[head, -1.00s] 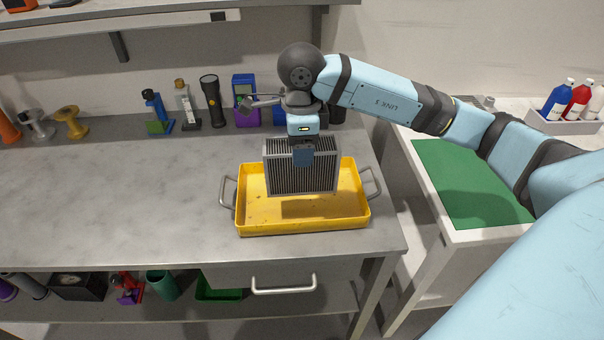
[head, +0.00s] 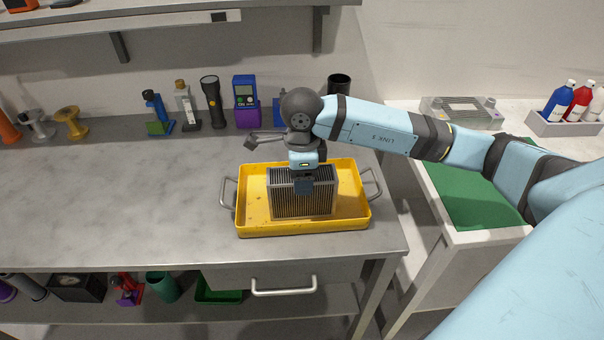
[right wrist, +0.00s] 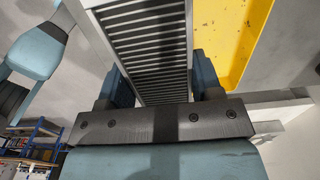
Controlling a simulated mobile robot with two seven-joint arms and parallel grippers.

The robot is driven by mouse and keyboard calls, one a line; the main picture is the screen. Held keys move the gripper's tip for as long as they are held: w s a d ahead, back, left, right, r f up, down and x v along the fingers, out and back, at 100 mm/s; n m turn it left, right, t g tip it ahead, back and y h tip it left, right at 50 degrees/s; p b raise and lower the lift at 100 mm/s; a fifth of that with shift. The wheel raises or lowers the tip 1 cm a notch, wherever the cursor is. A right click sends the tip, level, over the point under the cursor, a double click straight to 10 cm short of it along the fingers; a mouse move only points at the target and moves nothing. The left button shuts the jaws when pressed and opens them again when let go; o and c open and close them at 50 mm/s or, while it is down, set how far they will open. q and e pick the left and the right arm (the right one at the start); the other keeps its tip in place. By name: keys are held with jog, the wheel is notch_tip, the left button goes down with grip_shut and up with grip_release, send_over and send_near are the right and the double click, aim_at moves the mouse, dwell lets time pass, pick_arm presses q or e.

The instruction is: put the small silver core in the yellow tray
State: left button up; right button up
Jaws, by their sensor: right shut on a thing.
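The silver core (head: 284,201), a finned block with a light metal frame, is upright inside the yellow tray (head: 352,217) on the grey bench. Its lower edge looks at or very near the tray floor; I cannot tell whether it touches. My right gripper (head: 304,184) comes down from above and is shut on the core's top part. In the right wrist view the core (right wrist: 150,45) lies between the two fingers (right wrist: 160,85), with the yellow tray (right wrist: 236,40) beside it. My left gripper is not in view.
The tray has metal handles (head: 228,193) at both sides. A flashlight (head: 210,102), a purple-and-blue device (head: 245,102) and a black cup (head: 339,84) stand along the wall. A green mat (head: 465,200) lies on the right table. The bench left of the tray is clear.

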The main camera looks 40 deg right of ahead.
jog(key=o, duration=1.5)
jog(key=shift+c, duration=0.2)
jog(key=shift+r+p, duration=0.35)
notch_tip(320, 180, up, 12)
jog(key=shift+f, duration=0.2)
